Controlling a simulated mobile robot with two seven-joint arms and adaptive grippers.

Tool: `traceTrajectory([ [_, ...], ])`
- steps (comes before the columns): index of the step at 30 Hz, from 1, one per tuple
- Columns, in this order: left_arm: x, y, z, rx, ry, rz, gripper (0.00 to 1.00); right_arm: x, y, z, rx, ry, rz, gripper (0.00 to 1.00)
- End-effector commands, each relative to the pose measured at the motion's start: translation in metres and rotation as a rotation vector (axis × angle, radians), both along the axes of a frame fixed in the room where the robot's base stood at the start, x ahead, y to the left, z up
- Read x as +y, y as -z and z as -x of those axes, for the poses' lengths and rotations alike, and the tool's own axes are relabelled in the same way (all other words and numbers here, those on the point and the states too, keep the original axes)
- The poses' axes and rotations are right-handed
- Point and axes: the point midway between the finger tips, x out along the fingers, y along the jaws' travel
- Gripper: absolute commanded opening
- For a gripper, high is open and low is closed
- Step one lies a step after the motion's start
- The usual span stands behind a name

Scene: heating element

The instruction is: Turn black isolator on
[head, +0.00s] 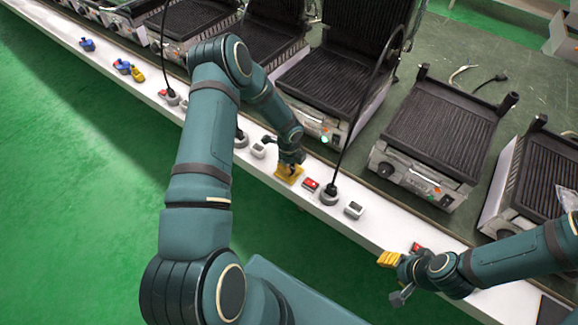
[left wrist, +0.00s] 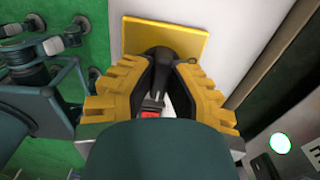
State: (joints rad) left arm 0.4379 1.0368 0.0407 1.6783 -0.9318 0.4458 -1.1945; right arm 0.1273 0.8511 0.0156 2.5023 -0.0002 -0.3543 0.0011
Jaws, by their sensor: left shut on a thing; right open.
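The black isolator (left wrist: 161,63) is a black knob on a square yellow plate (left wrist: 190,32) in the left wrist view. In the head view the plate (head: 288,175) sits on the white ledge, with the knob mostly hidden by my gripper. My left gripper (left wrist: 158,82) has its yellow, ridged fingers on both sides of the knob and is shut on it. In the head view my left gripper (head: 290,163) is directly over the plate. My right gripper (head: 390,260) is open at the lower right, over the ledge's front edge, well away from the isolator.
A red switch (head: 311,184), a grey socket with a black plug (head: 329,194) and a grey box (head: 354,209) line the white ledge to the right. Contact grills, one with a green light (head: 323,140), stand behind. Green floor (head: 80,190) is clear in front.

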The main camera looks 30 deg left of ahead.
Motion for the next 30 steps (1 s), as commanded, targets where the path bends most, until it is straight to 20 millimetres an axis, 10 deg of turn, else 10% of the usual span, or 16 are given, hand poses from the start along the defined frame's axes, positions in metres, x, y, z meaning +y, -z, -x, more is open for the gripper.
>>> traceTrajectory([
  [17,-0.0003,0.0016,0.0019,0.004,0.036,0.001,0.0,0.0,0.0005,0.0,0.0,0.0,0.0,0.47],
  [21,-0.0003,0.0015,0.0017,0.004,0.036,0.001,0.46,0.0,0.0005,0.0,0.0,0.0,0.0,0.47],
  [30,0.0,-0.0009,0.0004,0.001,0.034,0.0,0.46,0.0,0.0003,-0.0001,0.0,0.0,0.0,0.47],
])
